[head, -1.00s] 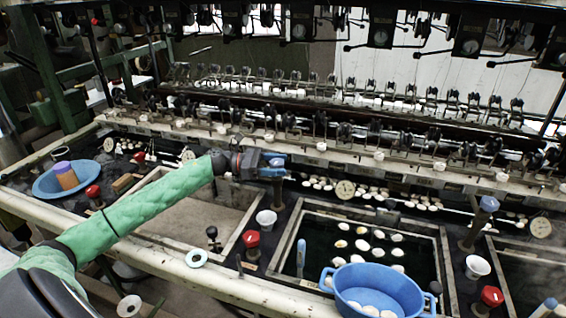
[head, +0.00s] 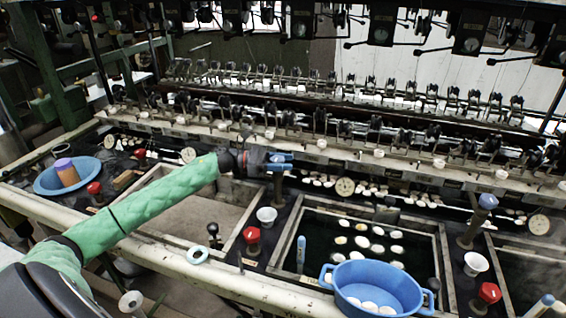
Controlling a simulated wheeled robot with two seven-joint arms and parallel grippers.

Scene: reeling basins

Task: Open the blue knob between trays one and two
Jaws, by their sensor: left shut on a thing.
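My left gripper (head: 270,162) reaches in from the left on the green-sleeved arm and is shut on the blue knob (head: 284,157). The knob sits on top of an upright post (head: 279,187) behind the gap between two trays. The left tray (head: 247,217) looks pale and empty inside. The right tray (head: 440,240) holds dark water with several white cocoons. The gripper's fingers partly hide the knob. My right gripper is out of view.
A second blue knob (head: 488,201) stands on a post farther right. Red knobs (head: 251,235) (head: 489,293) and white cups (head: 266,214) (head: 476,263) stand between the trays. A blue basin (head: 377,279) with cocoons sits at the front. Reeling machinery lines the back.

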